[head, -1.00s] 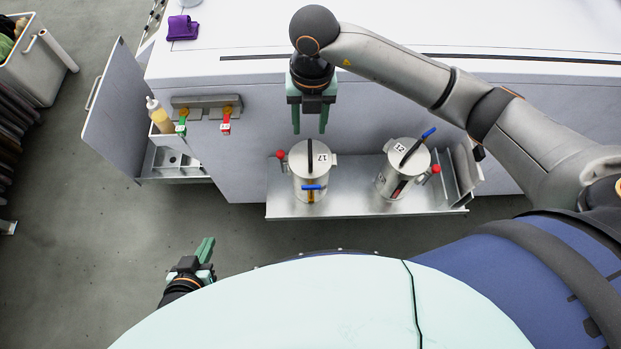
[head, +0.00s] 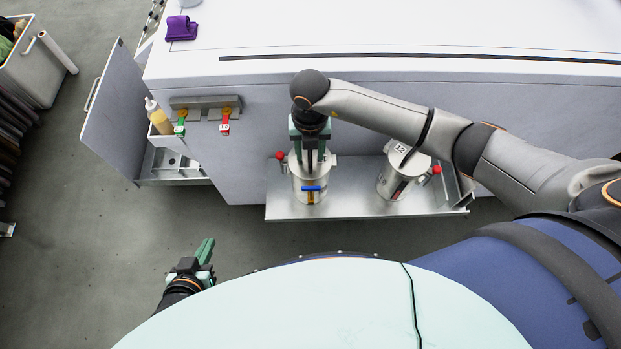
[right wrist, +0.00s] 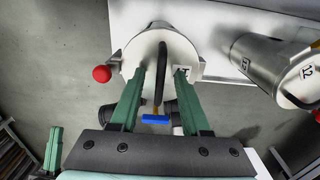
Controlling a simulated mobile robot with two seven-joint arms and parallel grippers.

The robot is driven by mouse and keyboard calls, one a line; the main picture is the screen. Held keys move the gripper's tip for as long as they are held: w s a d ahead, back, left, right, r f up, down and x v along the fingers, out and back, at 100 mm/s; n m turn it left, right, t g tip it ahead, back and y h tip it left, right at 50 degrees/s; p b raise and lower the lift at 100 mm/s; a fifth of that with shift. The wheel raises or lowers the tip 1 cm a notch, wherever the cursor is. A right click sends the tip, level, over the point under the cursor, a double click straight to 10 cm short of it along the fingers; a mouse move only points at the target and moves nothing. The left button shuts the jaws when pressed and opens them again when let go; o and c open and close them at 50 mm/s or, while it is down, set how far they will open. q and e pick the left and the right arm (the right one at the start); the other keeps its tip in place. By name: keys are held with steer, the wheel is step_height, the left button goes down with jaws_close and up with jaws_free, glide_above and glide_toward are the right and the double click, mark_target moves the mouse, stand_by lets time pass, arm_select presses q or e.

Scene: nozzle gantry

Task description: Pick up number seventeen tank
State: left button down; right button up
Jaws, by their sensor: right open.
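The number seventeen tank (head: 312,188) is a silver cylinder on the metal shelf, with a red knob at its left and a blue-handled valve. In the right wrist view its lid (right wrist: 150,50) carries a black arched handle (right wrist: 161,75) and a partly covered number label. My right gripper (head: 311,160) is open directly above the lid; in the right wrist view its fingers (right wrist: 161,85) stand on either side of the handle, apart from it. My left gripper (head: 207,250) is low at the left, away from the tanks; its jaw gap is not clear.
The number twelve tank (head: 392,187) stands to the right on the same shelf (head: 345,207). Red and green valves (head: 225,123) sit on the cabinet front. An open door (head: 112,115) and a bottle (head: 157,117) are at left.

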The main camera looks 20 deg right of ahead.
steer(key=shift+f, duration=0.1)
steer(key=shift+c, duration=0.2)
jaws_close()
stand_by(1.1)
steer(key=shift+w+r, duration=0.2)
steer(key=shift+r, duration=0.05)
